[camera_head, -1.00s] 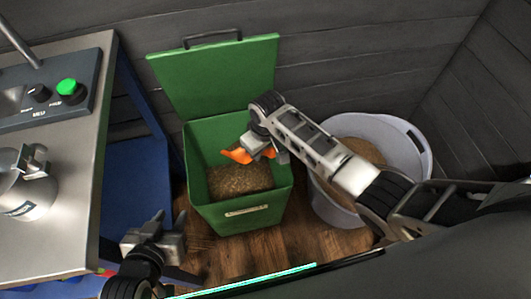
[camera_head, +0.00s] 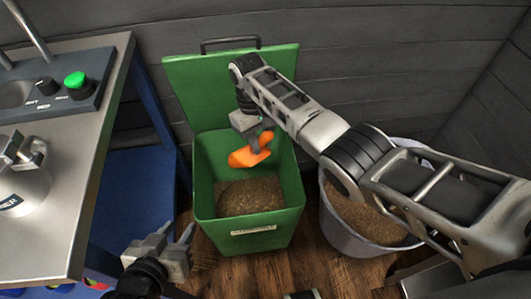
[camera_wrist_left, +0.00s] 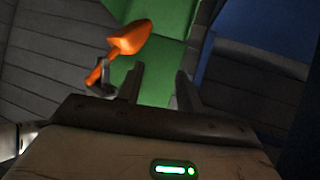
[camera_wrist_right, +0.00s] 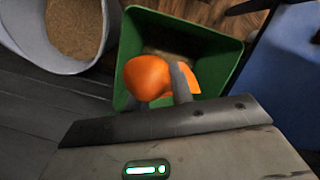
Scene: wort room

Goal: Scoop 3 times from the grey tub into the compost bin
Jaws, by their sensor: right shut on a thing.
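The green compost bin (camera_head: 272,228) stands open on the floor, with brown grain-like material (camera_head: 248,196) in its bottom. My right gripper (camera_head: 254,138) is shut on an orange scoop (camera_head: 250,157) and holds it over the bin's opening. The scoop looks tilted, and I see no material on it. In the right wrist view the scoop (camera_wrist_right: 150,77) is above the bin (camera_wrist_right: 228,58). The grey tub (camera_head: 345,235) stands right of the bin, holding brown material (camera_head: 365,217), partly hidden by my right arm.
A steel-topped bench (camera_head: 75,165) with a control panel (camera_head: 60,95) and a metal pot (camera_head: 22,180) stands at the left. The bin's raised lid (camera_head: 200,85) leans toward the dark plank wall (camera_head: 400,60). Wooden floor shows between bin and tub.

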